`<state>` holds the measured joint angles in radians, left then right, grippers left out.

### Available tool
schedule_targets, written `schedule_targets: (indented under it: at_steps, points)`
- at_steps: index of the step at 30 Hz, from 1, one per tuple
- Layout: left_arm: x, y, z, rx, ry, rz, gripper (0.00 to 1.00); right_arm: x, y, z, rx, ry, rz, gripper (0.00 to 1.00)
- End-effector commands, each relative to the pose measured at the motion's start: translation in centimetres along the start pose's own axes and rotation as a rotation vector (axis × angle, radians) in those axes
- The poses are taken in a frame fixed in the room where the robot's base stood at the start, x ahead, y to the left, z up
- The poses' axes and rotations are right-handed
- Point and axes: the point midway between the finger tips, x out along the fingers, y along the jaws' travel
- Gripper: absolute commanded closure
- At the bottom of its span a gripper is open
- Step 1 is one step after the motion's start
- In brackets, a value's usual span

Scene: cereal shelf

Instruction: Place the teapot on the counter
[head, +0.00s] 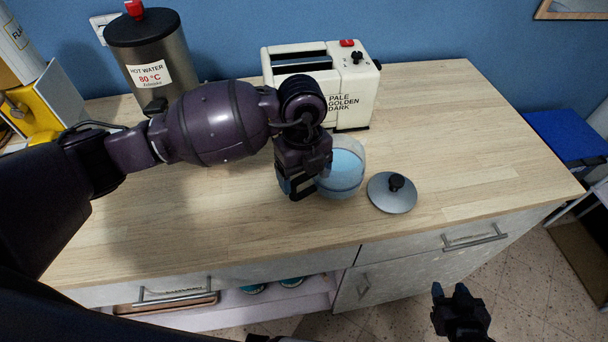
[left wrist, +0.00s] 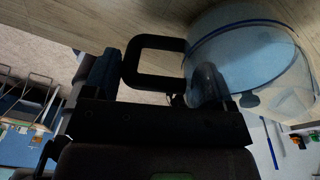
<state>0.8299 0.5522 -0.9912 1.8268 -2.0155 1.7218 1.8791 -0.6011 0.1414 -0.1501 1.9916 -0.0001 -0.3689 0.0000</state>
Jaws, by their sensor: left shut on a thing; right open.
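The teapot (head: 345,168) is a clear glass pot with a blue inside, at the middle of the wooden counter (head: 450,150). My left gripper (head: 298,183) is at its left side, shut on its black handle. In the left wrist view the square handle (left wrist: 155,43) lies between the fingers, with the glass teapot (left wrist: 255,60) to the right. The teapot looks upright at the counter surface; I cannot tell whether its base touches. Its grey lid with a black knob (head: 392,192) lies on the counter to the right. My right gripper (head: 459,302) is open and empty, in front of the cabinet.
A white toaster (head: 350,92) stands behind the teapot. A steel hot water urn (head: 155,60) and a yellow-and-white dispenser (head: 45,100) stand at the back left. The counter's right part is clear. Drawers with handles (head: 475,238) and an open shelf (head: 245,302) lie below the front edge.

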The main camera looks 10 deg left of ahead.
Motion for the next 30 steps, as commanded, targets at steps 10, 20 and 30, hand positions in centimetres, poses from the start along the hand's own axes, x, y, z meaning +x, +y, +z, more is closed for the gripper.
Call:
schedule_targets:
  at_steps: [10, 20, 30]
  points:
    - [0.62, -0.11, 0.1, 0.001, -0.002, -0.004, 0.9, -0.01, 0.01, 0.04, 0.0, -0.001, 0.0, 0.57]
    - [1.08, -0.04, 0.15, 0.0, -0.001, -0.001, 0.01, 0.06, 0.0, 0.24, 0.0, -0.003, 0.0, 0.57]
    - [0.51, -0.03, 0.11, 0.0, -0.001, -0.001, 0.0, -0.02, 0.04, 0.09, -0.001, -0.002, 0.0, 0.57]
